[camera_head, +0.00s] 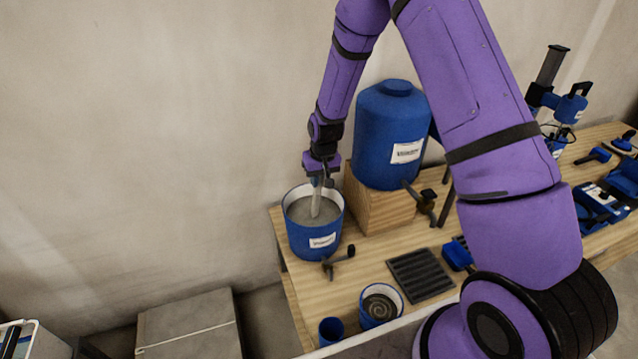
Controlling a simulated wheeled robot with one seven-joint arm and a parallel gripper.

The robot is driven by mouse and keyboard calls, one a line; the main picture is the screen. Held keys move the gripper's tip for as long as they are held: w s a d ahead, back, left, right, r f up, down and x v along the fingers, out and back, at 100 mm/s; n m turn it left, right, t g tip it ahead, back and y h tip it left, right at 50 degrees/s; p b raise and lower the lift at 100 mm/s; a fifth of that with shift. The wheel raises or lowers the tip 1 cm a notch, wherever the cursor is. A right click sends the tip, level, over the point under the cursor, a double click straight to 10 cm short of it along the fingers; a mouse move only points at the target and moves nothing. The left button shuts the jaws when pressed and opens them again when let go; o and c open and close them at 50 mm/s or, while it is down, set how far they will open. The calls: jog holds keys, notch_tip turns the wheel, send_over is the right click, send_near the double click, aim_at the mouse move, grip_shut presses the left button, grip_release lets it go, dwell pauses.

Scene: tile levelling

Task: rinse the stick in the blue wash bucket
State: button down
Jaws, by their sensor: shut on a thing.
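The blue wash bucket (313,245) stands at the left end of the wooden table, with a white label and a pale inner wall. Grey, cloudy contents show inside it. My gripper (320,180) is above the bucket's back rim, pointing down. It is shut on the stick (316,204), a pale grey rod that hangs nearly upright. The stick's lower end reaches down to the grey contents; how deep it goes cannot be seen.
A large blue tank (388,140) with a tap stands on a wooden block (377,205) close right of the bucket. In front are a small tub with swirled grey paste (380,304), a blue cup (331,331) and a dark ribbed mat (420,275). Blue tools lie at the right.

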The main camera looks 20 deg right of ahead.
jog(key=shift+r, duration=6)
